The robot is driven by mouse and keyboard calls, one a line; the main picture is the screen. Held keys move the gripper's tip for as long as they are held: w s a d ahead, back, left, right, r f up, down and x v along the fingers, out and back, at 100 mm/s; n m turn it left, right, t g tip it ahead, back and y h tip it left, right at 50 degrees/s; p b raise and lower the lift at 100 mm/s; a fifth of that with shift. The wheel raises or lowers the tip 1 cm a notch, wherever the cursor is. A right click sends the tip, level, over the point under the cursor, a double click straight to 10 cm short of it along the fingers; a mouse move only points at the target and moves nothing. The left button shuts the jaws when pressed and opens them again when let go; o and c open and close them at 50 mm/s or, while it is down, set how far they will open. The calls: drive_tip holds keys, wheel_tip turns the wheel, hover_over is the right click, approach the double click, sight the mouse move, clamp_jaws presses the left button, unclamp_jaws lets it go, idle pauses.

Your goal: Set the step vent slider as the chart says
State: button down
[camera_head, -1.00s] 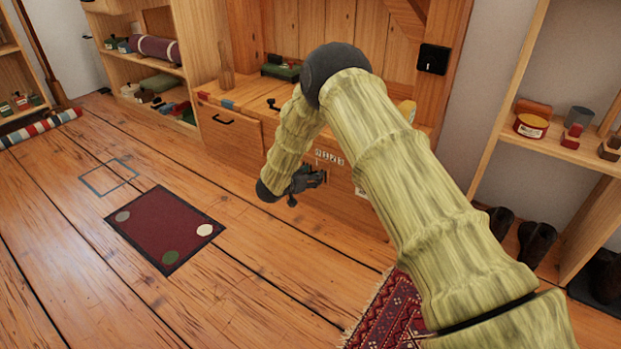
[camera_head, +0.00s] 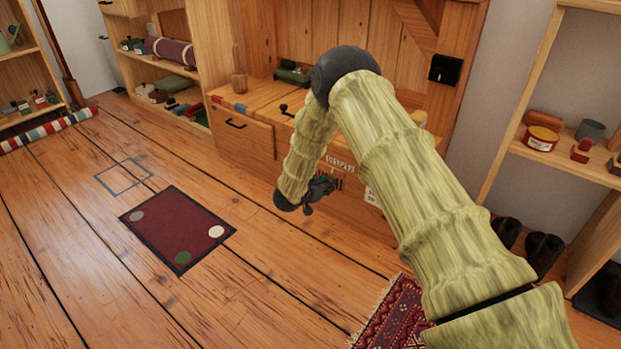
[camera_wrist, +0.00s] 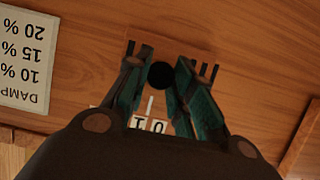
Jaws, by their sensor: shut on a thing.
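My gripper (camera_wrist: 160,82) is at the front of the low wooden step. In the wrist view, its two green-lined fingers are shut on a round black knob (camera_wrist: 161,75), which I take to be the vent slider. Dark vent slots show on both sides of the fingertips. A white chart (camera_wrist: 25,60) reads upside down at left, with "DAMP" and lines of 10 %, 15 % and 20 %. White letter or number tiles (camera_wrist: 150,125) are partly hidden by the gripper. In the head view, my gripper (camera_head: 322,187) is small and hides the knob. The slider's setting is unreadable.
A dark red mat (camera_head: 175,228) lies on the open floor at left. A patterned rug (camera_head: 395,318) is at the front. A shelf (camera_head: 560,155) with tins and boots below stands right. A drawer (camera_head: 240,133) is left of the step front.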

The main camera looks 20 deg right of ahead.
drive_tip(key=shift+s+d+p, duration=0.55)
drive_tip(key=shift+s+p, duration=0.25)
drive_tip(key=shift+p, duration=0.05)
drive_tip(key=shift+s+d+p, duration=0.55)
drive_tip(key=shift+s+p, duration=0.2)
drive_tip(key=shift+p, duration=0.05)
drive_tip(key=c, duration=1.2)
unclamp_jaws()
drive_tip(key=shift+a+r, duration=0.1)
drive_tip(key=shift+a, duration=0.05)
approach(340, 186)
drive_tip(key=v, duration=0.6)
drive_tip(key=shift+s, duration=0.1)
